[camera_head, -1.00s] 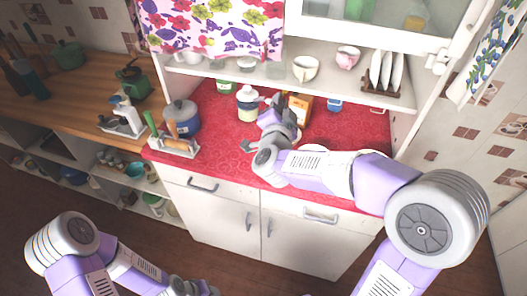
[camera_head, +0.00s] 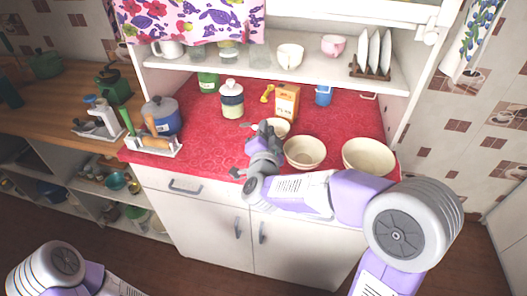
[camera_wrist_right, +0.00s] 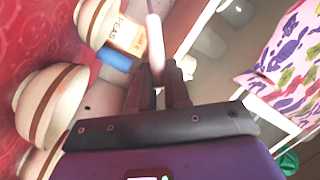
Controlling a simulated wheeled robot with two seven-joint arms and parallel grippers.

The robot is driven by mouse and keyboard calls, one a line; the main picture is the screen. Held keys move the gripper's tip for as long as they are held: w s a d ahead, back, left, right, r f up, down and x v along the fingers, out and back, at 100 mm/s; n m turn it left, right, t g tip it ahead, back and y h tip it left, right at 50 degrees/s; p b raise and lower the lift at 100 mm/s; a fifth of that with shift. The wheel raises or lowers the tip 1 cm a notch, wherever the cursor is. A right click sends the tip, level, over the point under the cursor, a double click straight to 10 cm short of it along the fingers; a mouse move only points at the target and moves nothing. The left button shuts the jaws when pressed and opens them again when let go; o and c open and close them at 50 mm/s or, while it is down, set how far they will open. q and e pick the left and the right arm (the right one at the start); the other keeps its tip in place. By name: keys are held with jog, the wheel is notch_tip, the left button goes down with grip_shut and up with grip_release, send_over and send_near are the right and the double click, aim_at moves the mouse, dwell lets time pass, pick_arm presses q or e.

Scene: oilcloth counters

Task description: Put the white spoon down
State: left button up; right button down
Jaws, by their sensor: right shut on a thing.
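My right gripper (camera_head: 266,130) is over the red counter, left of the bowls. In the right wrist view its two dark fingers (camera_wrist_right: 160,90) are closed on a pale, slim piece, the white spoon (camera_wrist_right: 155,45), which sticks out past the fingertips.
A small bowl (camera_head: 281,127) is right beside the gripper. A middle bowl (camera_head: 305,153) and a larger bowl (camera_head: 369,157) stand to the right. A box (camera_head: 287,103) and a striped jar (camera_head: 232,100) stand behind. Red counter left of the gripper (camera_head: 205,140) is clear.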

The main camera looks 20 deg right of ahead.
notch_tip(320, 180, down, 6)
jog(key=shift+r+b, duration=0.2)
jog(key=shift+b, duration=0.85)
jog(key=shift+r, duration=0.1)
jog(key=shift+f, duration=0.2)
jog(key=c, duration=1.1)
grip_release()
